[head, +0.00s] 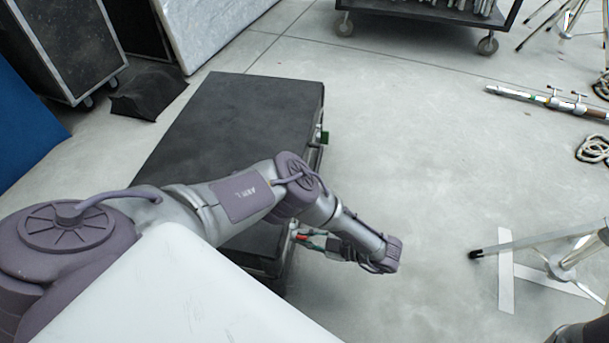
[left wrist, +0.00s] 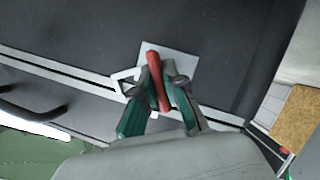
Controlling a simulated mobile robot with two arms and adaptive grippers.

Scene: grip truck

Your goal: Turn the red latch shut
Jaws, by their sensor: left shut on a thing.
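The red latch (left wrist: 155,76) shows in the left wrist view as a narrow red handle on a pale plate (left wrist: 182,64) on the side of the black case. My left gripper (left wrist: 160,88) has its two fingers on either side of the latch, shut on it. My right gripper does not show.
A wheeled cart (head: 430,12) stands at the back. Tripod legs (head: 540,238) and white floor tape (head: 506,272) are at the right. A dark flight case (head: 65,45) stands at the left.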

